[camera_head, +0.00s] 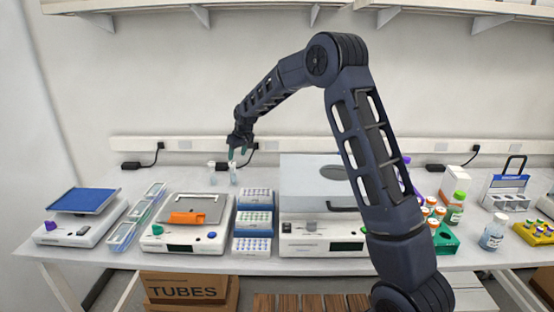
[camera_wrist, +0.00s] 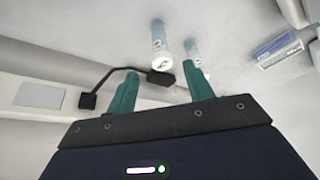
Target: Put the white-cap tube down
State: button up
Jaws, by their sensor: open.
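Two small pale tubes stand on the bench behind the blue racks. One tube (camera_head: 212,171) is on the left in the head view and the other tube (camera_head: 233,174) is on the right, just under my gripper (camera_head: 239,152). In the wrist view a white-capped tube (camera_wrist: 160,58) lies beyond the gap between my teal fingers (camera_wrist: 162,88). A second pale tube (camera_wrist: 193,50) shows past the right fingertip, partly hidden by it. My fingers are apart with nothing between them. I cannot tell whether a finger touches a tube.
Blue racks (camera_head: 253,222) stand in front of the tubes, with a device (camera_head: 186,236) holding an orange item to their left. An open-lidded instrument (camera_head: 325,242) stands to their right. A black cable and plug (camera_head: 131,165) lie at the back. Bench behind the racks is mostly clear.

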jog(key=s+d+r+m, duration=0.1)
jog(key=s+d+r, duration=0.45)
jog(key=d, duration=0.45)
jog(key=s+d+r+m+t+h, duration=0.1)
jog(key=s+d+r+m, duration=0.1)
jog(key=s+d+r, duration=0.6)
jog(key=s+d+r+m, duration=0.1)
jog(key=s+d+r, duration=0.25)
jog(key=d, duration=0.85)
jog(key=s+d+f+m, duration=0.1)
jog(key=s+d, duration=0.4)
jog(key=s, duration=0.4)
jog(key=s+d+f+m+h, duration=0.1)
jog(key=s+d+m, duration=0.1)
jog(key=s+d, duration=0.4)
jog(key=s+d+m+h, duration=0.1)
jog(key=s+d, duration=0.5)
jog(key=s, duration=0.6)
jog(key=shift+f+m, duration=0.4)
jog(key=shift+m, duration=0.1)
jog(key=shift+d, duration=0.1)
